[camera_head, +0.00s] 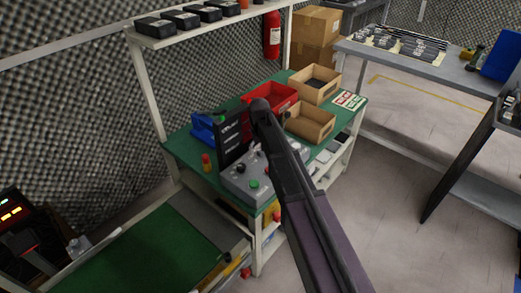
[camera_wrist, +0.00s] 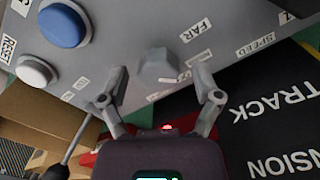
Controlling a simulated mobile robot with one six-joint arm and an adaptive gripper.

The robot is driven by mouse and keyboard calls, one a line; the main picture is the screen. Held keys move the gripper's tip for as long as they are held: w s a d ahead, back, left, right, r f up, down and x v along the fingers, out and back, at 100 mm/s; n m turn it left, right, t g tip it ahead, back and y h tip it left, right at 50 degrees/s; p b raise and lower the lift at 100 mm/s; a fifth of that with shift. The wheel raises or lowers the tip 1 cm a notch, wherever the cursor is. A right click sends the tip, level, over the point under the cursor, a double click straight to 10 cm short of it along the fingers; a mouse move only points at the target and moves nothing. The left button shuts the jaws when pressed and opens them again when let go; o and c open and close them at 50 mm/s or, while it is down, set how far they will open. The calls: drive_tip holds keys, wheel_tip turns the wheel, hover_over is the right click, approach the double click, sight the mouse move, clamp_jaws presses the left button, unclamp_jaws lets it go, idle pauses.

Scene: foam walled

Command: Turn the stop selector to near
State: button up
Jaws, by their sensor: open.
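The stop selector (camera_wrist: 158,66) is a grey knob on the grey control panel (camera_wrist: 115,25). It shows in the middle of the wrist view, with a FAR label (camera_wrist: 195,31) above and right of it. Another small label below it is partly covered and unreadable. I cannot tell which way the knob points. My gripper (camera_wrist: 161,82) is open, with one finger on either side of the knob and clear space between finger and knob. In the head view the control box (camera_head: 238,183) stands on the green bench; my arm hides part of it, the selector and the gripper.
A blue button (camera_wrist: 62,25) and a white button (camera_wrist: 36,71) sit left on the panel. A SPEED label (camera_wrist: 256,44) is at right, near a black lettered board (camera_wrist: 275,125). Behind the box are a red bin (camera_head: 283,94) and cardboard trays (camera_head: 310,121).

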drive_tip(key=shift+m, duration=0.4)
drive_tip(key=m, duration=0.8)
drive_tip(key=shift+d, duration=0.1)
drive_tip(key=shift+r+p, duration=0.35)
drive_tip(key=shift+r, duration=0.05)
wheel_tip(320, 180, up, 14)
drive_tip(key=f+p, duration=0.1)
drive_tip(key=p, duration=1.3)
drive_tip(key=s+d+r+n+p, duration=0.1)
drive_tip(key=s+d+r+n, duration=0.1)
drive_tip(key=s+d, duration=0.6)
drive_tip(key=s+d+r+n+p, duration=0.2)
drive_tip(key=s+d, duration=0.7)
drive_tip(key=shift+s+d+r+n+p, duration=0.15)
drive_tip(key=shift+r+n+p, duration=0.15)
